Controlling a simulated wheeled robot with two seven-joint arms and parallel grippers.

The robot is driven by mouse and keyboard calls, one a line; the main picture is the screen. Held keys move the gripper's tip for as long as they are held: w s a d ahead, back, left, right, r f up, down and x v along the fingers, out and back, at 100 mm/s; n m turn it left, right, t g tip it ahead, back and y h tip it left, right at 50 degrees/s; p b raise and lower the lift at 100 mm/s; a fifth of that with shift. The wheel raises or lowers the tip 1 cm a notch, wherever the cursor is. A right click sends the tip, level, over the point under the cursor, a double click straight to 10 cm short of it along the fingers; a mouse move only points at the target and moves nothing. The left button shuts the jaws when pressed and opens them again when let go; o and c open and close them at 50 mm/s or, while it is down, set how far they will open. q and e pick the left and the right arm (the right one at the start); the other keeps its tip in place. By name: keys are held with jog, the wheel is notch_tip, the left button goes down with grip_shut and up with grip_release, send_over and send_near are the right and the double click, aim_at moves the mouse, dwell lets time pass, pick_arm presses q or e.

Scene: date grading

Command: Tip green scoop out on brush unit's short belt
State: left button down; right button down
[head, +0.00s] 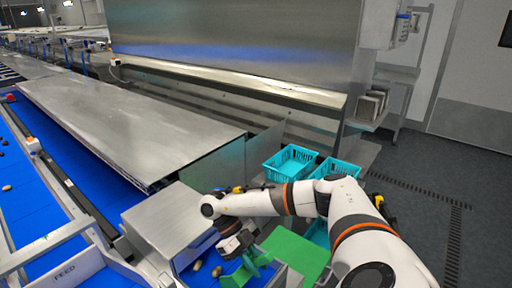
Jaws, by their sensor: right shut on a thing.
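My right gripper (238,248) reaches in over the front of the machine and is shut on the green scoop (240,277). The scoop is low over the short blue belt (206,279), beside the metal housing (172,224) of what looks like the brush unit. A few brown dates (217,271) lie on this belt, left of the scoop. The gripper hides part of the scoop, and I cannot tell whether dates are in it. My left gripper is out of view.
A flat green surface (298,252) lies right of the scoop. Turquoise crates (289,163) stand behind my right arm. Open floor lies at right.

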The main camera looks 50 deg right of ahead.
aim_at(260, 255)
jog(key=shift+r, duration=3.15)
